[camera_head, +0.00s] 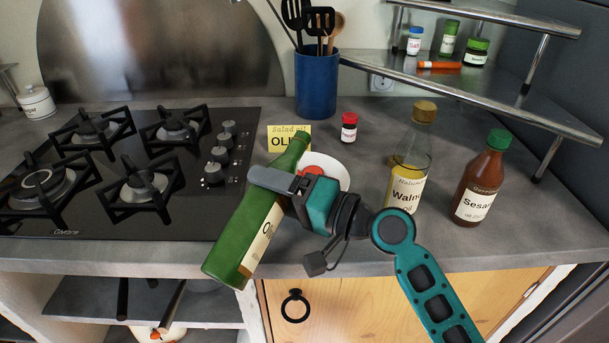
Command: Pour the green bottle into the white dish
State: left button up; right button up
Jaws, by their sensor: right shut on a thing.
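My right gripper (273,183) is shut around the green bottle (232,240), across its body. The bottle is tilted, its base at the lower left in front of the counter edge and its neck at the upper right. My left gripper is not in view.
Right of the dish stand a walnut oil bottle (409,165) and a brown sesame oil bottle (479,185). A small red-capped jar (349,128) and a blue utensil pot (316,85) are behind. A black hob (120,185) fills the left.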

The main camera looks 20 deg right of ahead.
jog(key=shift+s+a+f+m, duration=0.15)
jog(key=shift+f+m, duration=0.35)
jog(key=shift+s+a+f+m, duration=0.15)
jog(key=shift+f+m, duration=0.35)
dwell(2.3)
jog(key=shift+r, duration=0.1)
dwell(3.9)
